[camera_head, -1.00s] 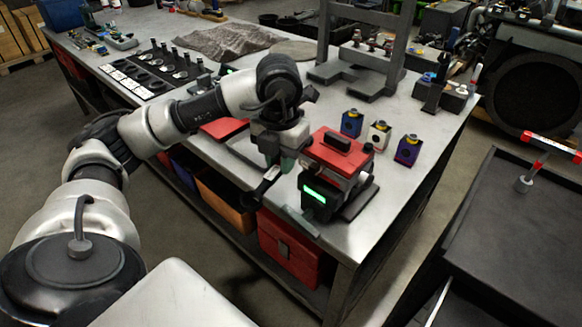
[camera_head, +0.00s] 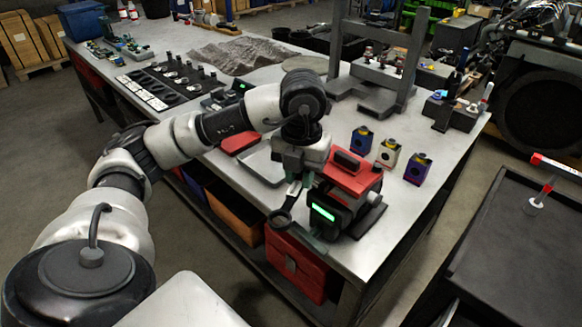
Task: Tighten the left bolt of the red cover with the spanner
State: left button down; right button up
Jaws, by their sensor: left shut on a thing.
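The red cover (camera_head: 350,174) sits on a dark unit with a lit green display (camera_head: 323,212) near the front edge of the metal table. My left gripper (camera_head: 295,180) is just left of the cover, pointing down, and is shut on the dark spanner (camera_head: 281,216). The spanner slants down to the left, its ring end beside the unit's left side, over the table's front edge. I cannot make out the left bolt; my gripper and wrist stand in front of that side. My right gripper is not in view.
A grey press frame (camera_head: 378,75) stands behind. A grey tray (camera_head: 262,165) lies left of my gripper. A dark cart (camera_head: 525,245) stands at the right, across a floor gap.

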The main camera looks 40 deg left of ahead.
pick_arm(q)
jog(key=shift+d+n, duration=0.3)
jog(key=d+n, duration=0.1)
jog(key=w+d+n+p, duration=0.1)
jog(key=n, duration=0.1)
jog(key=shift+w+d+n, duration=0.3)
jog(key=w+d+n+p, duration=0.1)
jog(key=w+d+n, duration=0.1)
jog(key=n, duration=0.1)
jog(key=shift+w, duration=0.1)
